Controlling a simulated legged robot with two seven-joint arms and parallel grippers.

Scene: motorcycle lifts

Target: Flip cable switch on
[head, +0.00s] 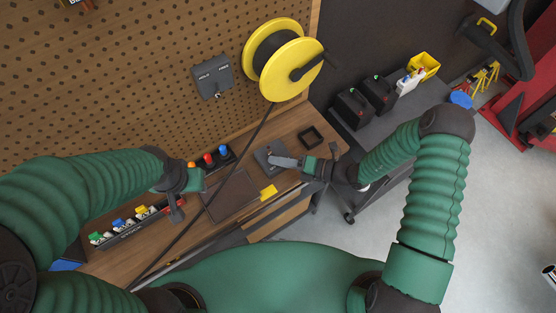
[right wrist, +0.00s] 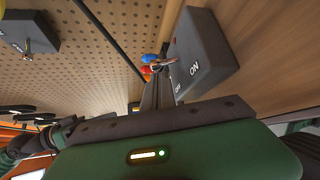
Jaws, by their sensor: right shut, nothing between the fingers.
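A dark grey switch box (head: 263,160) sits on the wooden bench in the head view. In the right wrist view the box (right wrist: 207,52) fills the upper right, with ON and OFF printed on its face. Its small metal lever (right wrist: 163,62) sticks out towards my fingertips; I cannot tell its setting. My right gripper (head: 278,162) is shut and empty at this box, and its fingers (right wrist: 156,82) end very close to the lever. Whether they touch is unclear. My left gripper (head: 176,205) hangs over the bench's left part; its jaw opening is unclear.
A second grey box (head: 213,77) is on the pegboard, beside a yellow cable reel (head: 257,50). A black cable (head: 215,169) runs down across the bench. Coloured items (head: 208,160) stand along the back. A small black tray (head: 310,137) lies right of the switch box.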

